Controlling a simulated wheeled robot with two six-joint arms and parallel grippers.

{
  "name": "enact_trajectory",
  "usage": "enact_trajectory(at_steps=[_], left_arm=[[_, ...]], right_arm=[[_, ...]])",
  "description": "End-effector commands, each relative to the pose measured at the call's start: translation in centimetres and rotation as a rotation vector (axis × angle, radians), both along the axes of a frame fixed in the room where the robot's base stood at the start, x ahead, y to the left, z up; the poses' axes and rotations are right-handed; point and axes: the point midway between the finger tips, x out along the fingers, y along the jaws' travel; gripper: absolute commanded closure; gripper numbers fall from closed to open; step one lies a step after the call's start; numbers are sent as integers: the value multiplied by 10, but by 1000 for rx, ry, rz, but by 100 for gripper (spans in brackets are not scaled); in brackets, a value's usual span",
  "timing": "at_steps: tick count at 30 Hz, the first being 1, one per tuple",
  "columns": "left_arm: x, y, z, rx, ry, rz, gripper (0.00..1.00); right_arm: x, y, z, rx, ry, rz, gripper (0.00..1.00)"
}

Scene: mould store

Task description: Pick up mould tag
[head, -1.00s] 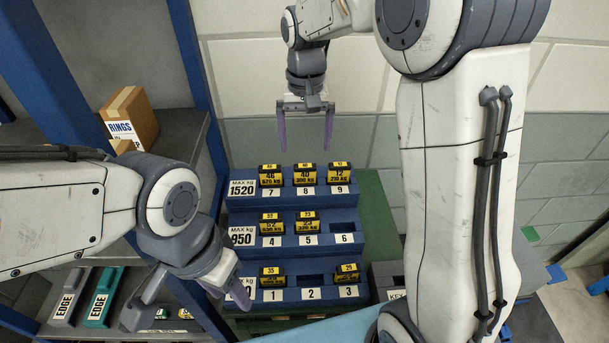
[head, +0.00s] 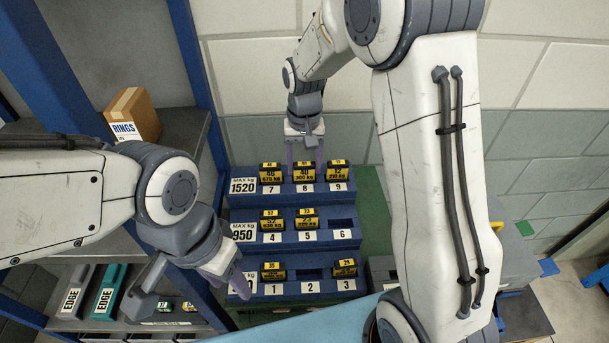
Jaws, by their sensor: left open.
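Yellow-and-black mould tags stand in a blue stepped rack (head: 345,215) with numbered slots. On the top step are tag 46 (head: 270,173) at slot 7, tag 40 (head: 304,173) at slot 8 and tag 12 (head: 338,170) at slot 9. My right gripper (head: 305,158) points down just above and behind tag 40, its lilac fingers apart; contact with the tag cannot be told. My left gripper (head: 193,288) is open and empty at the rack's lower left. Tag 57 (head: 272,221) and tag 23 (head: 306,219) stand on the middle step.
Slots 2 and 6 look empty. More tags (head: 273,271) (head: 344,268) stand at slots 1 and 3. A blue-framed shelf (head: 190,60) at left holds a cardboard RINGS box (head: 137,110) and grey and teal EDGE holders (head: 109,290). A tiled wall (head: 260,80) rises behind.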

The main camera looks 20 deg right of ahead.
Motion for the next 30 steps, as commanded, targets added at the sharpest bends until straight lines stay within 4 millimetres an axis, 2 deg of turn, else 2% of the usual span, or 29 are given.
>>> enact_trajectory(at_steps=[1, 3, 4, 14, 19, 23, 30], left_arm=[[0, 0, 0, 0, 0, 0, 50], [0, 0, 0, 0, 0, 0, 50], [0, 0, 0, 0, 0, 0, 50], [0, 0, -2, 0, 0, 0, 50], [0, 0, -9, 0, 0, 1, 50], [0, 0, -18, 0, 0, 1, 50], [0, 0, -34, 0, 0, 0, 50]], right_arm=[[0, 0, 0, 0, 0, 0, 57], [0, 0, 0, 0, 0, 0, 84], [0, 0, 0, 0, 0, 0, 90], [1, 0, 4, 0, -1, 0, 90], [1, 0, 19, 1, -5, 0, 90], [2, 0, 41, 1, -8, 0, 90], [-33, -32, 66, 0, -6, -4, 90]])
